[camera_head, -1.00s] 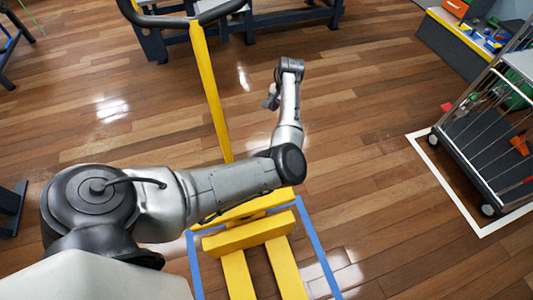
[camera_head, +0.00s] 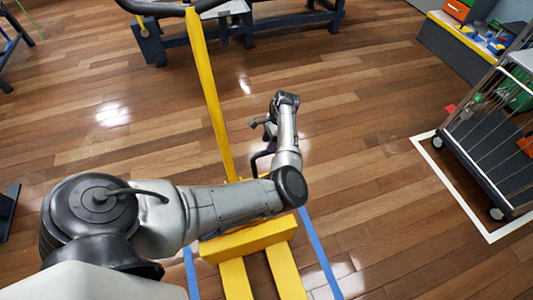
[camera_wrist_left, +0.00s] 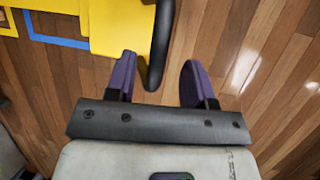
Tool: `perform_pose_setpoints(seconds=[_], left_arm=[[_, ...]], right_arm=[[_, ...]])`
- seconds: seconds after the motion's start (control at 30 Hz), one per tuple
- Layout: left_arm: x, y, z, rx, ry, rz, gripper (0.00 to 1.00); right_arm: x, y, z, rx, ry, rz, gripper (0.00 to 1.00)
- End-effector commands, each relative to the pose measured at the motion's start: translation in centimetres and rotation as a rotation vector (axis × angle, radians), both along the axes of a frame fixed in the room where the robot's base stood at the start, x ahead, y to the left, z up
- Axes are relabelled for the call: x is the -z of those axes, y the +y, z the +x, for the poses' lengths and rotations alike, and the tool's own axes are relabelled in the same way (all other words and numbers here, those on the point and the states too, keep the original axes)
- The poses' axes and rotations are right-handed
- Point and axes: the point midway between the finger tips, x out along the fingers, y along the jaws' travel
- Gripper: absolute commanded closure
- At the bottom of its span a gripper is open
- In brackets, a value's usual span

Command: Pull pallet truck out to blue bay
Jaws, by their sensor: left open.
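The yellow pallet truck (camera_head: 247,241) stands below my left arm, with its forks toward the bottom of the head view. Its yellow pole (camera_head: 207,90) rises to a black loop handle at the top edge. A curved black bar (camera_head: 257,160) rises near the truck's front and also shows in the left wrist view (camera_wrist_left: 161,45). My left gripper (camera_head: 268,130) is open. In the wrist view its purple fingers (camera_wrist_left: 157,78) have the bar's lower end between them, nearer the left finger; contact is unclear. Blue floor tape (camera_head: 322,255) runs along both sides of the forks. My right gripper is out of view.
A caged cart (camera_head: 490,150) stands inside a white floor outline (camera_head: 462,203) at the right. A dark bench (camera_head: 285,22) stands at the top, beyond the loop handle. A shelf unit (camera_head: 455,45) is at upper right. The wooden floor between them is clear.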

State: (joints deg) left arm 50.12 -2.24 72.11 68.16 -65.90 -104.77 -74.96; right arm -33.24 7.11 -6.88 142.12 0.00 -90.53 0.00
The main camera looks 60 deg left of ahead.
Motion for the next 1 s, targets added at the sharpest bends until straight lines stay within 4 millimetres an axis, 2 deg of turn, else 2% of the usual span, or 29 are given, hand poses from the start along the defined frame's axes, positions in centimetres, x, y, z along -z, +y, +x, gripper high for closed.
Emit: perform_pose_setpoints(seconds=[0.03,0.1,0.3,0.77,1.0], left_arm=[[1.2,-0.2,-0.3,0.000,0.001,-0.001,0.52],[1.9,-0.2,-0.7,0.001,0.001,0.000,0.52],[3.3,-0.4,-1.4,0.000,0.000,0.001,0.52],[3.7,-0.4,-1.7,0.000,0.000,0.001,0.52],[3.7,-0.4,-1.7,0.000,0.000,0.001,0.74]], right_arm=[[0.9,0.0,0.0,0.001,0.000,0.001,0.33],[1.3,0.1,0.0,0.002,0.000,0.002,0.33],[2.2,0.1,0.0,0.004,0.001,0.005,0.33],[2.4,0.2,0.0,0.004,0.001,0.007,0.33],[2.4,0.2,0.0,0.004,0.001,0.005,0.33]])
